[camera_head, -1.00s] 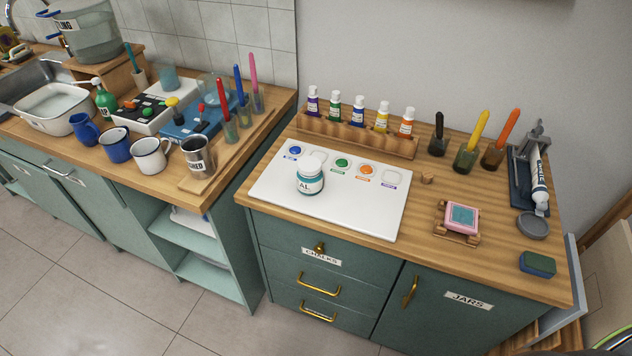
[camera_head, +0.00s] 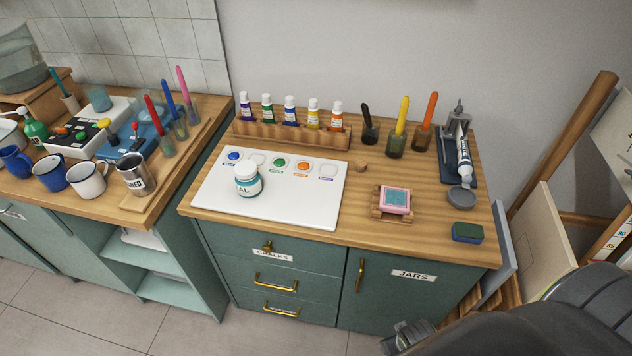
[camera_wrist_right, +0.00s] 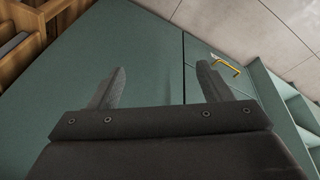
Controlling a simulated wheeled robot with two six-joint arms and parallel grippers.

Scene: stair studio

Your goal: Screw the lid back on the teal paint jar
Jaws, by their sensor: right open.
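The teal paint jar (camera_head: 247,180) stands upright on the white board on the worktop. It has a teal band, a label reading "AL" and a white top; I cannot tell whether the white top is a seated lid. A grey round disc (camera_head: 461,196) lies flat at the right of the worktop; I cannot tell whether it is a lid. My right gripper (camera_wrist_right: 161,82) is open and empty in front of the green cabinet front, low and well away from the jar. My left gripper is out of view.
The white board (camera_head: 295,213) also carries several paint wells. Behind it is a wooden rack (camera_head: 290,137) of paint bottles. Mugs crowd the left counter, beyond a gap.

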